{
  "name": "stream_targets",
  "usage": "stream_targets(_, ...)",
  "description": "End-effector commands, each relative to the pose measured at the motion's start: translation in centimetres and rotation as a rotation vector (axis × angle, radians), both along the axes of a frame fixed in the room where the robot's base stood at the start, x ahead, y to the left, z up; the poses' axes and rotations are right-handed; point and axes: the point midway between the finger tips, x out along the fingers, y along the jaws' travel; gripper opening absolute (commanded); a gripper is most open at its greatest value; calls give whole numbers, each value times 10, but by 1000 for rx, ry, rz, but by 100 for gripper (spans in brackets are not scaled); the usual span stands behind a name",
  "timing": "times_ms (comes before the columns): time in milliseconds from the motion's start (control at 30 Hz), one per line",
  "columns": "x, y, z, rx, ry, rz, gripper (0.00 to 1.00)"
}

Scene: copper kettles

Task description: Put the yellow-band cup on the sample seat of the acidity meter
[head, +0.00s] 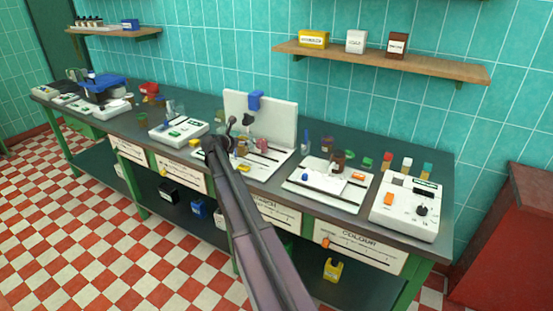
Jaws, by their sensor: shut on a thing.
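My arm reaches up from the bottom of the head view to the middle of the bench. My gripper (236,128) is dark and small there, in front of a white upright panel. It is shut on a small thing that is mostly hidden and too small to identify. I cannot make out a yellow band on any cup. I cannot tell which instrument is the acidity meter. A white instrument with a green display (179,128) stands left of my gripper, and another with a dark knob (405,207) stands at the right end.
The white panel (278,118) carries a blue part and rises from a white base with small jars. A white tray (329,187) lies right of it. Several small jars and caps stand along the back. A wall shelf (430,66) holds three boxes. A red cabinet (505,235) stands at right.

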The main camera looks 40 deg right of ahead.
Motion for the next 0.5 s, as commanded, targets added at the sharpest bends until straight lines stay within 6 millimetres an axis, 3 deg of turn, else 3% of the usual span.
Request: stream_targets(500, 3, -2, -1, 0, 0, 4, 24)
